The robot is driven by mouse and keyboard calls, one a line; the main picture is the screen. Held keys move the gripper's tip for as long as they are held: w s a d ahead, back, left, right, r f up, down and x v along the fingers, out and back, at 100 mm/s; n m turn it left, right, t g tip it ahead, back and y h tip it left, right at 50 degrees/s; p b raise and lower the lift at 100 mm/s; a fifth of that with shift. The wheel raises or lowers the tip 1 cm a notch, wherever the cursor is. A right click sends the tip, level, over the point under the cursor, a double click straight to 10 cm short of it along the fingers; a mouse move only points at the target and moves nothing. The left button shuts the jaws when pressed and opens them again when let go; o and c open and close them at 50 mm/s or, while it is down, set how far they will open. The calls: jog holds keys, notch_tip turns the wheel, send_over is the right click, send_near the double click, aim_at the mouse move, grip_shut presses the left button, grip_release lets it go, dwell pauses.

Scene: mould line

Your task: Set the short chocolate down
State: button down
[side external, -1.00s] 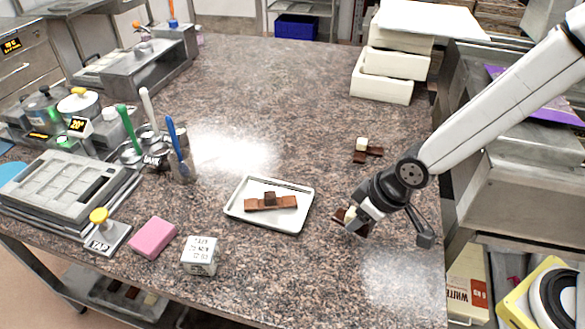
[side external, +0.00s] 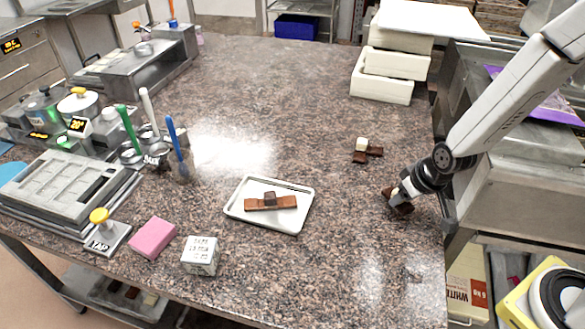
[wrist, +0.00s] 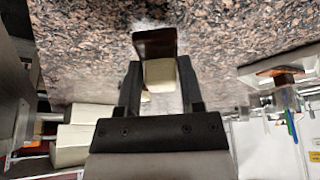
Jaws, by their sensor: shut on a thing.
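My gripper (side external: 396,195) is shut on a chocolate, which I take to be the short chocolate (side external: 403,209), near the counter's right edge. In the wrist view the fingers (wrist: 160,85) stand either side of its cream block (wrist: 160,72), and its dark brown part (wrist: 155,42) extends beyond them. I cannot tell whether it touches the counter. Another chocolate, with a cream cube (side external: 362,144) and dark pieces (side external: 375,151), lies on the counter to the left and farther back. A longer brown bar (side external: 285,202) with a dark cube on it lies on the white tray (side external: 297,220).
White boxes (side external: 385,90) are stacked at the back right. A pink block (side external: 152,238), a white lettered cube (side external: 201,256) and a yellow-knobbed stamp (side external: 106,235) stand at the front left. The speckled counter (side external: 340,270) is clear between the tray and my gripper.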

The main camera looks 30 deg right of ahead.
aim_at(403, 203)
jog(key=shift+f, duration=0.1)
jog(key=shift+f, duration=1.35)
jog(key=shift+f, duration=0.15)
jog(key=shift+c, duration=1.1)
grip_release()
jog(key=shift+v, duration=2.4)
jog(key=shift+s+r, duration=0.1)
jog(key=shift+r, duration=0.3)
jog(key=shift+s+a+r, duration=0.1)
jog(key=shift+r, duration=0.05)
